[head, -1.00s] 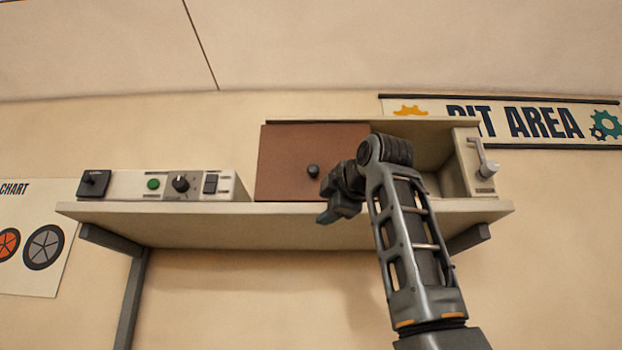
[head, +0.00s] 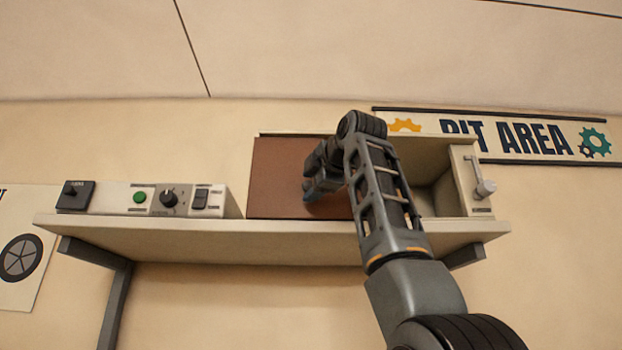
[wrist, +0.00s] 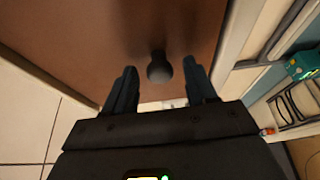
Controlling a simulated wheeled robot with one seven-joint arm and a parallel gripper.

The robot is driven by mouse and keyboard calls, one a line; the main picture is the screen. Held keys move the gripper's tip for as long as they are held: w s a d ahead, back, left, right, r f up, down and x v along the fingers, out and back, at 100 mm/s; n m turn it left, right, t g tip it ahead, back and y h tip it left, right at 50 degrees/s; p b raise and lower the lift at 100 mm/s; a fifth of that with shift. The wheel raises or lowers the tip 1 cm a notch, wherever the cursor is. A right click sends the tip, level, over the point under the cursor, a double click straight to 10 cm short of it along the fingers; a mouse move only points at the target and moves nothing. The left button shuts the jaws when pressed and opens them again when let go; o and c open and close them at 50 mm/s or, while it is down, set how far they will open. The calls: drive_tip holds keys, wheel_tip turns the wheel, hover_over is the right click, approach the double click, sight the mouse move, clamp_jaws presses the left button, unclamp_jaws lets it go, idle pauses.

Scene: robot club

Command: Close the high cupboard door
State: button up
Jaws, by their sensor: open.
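The cupboard (head: 458,178) is a cream box on a wall shelf. Its brown door (head: 277,175) covers the left part, and the right part of the cupboard is open to view. The door also fills much of the wrist view (wrist: 95,35). A dark round knob (wrist: 158,68) on the door shows in the wrist view, between the fingertips of my gripper (wrist: 160,84). The fingers are open, with gaps on both sides of the knob. In the head view my gripper (head: 316,186) is in front of the door and hides the knob.
The shelf (head: 200,232) carries a control panel (head: 145,198) with a green button, a dial and switches, left of the cupboard. A lever handle (head: 482,182) sits on the cupboard's right front. A PIT AREA sign (head: 520,137) hangs behind.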

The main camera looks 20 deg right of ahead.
drive_tip(key=shift+w, duration=0.25)
drive_tip(key=shift+f, duration=0.1)
clamp_jaws()
idle(0.3)
